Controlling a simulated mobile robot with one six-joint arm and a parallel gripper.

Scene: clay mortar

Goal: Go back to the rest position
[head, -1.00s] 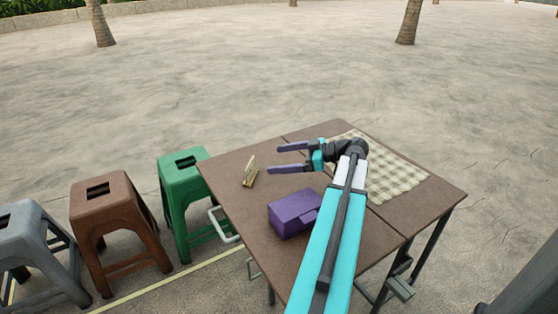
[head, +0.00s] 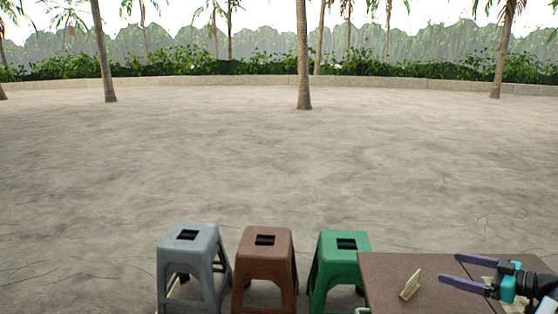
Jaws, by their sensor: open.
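My gripper (head: 460,272) is at the lower right of the head view, above the brown table (head: 385,280). Its two purple fingers are spread apart and point left, with nothing between them. A small cream card-like piece on a stand (head: 410,287) is on the table, left of the fingertips and apart from them. Most of my arm and the right and near parts of the table are cut off by the frame edge.
A grey stool (head: 190,255), a brown stool (head: 265,262) and a green stool (head: 338,262) stand in a row left of the table. Open paved ground (head: 250,160) lies beyond, with palm trunks (head: 303,60) and a low wall far back.

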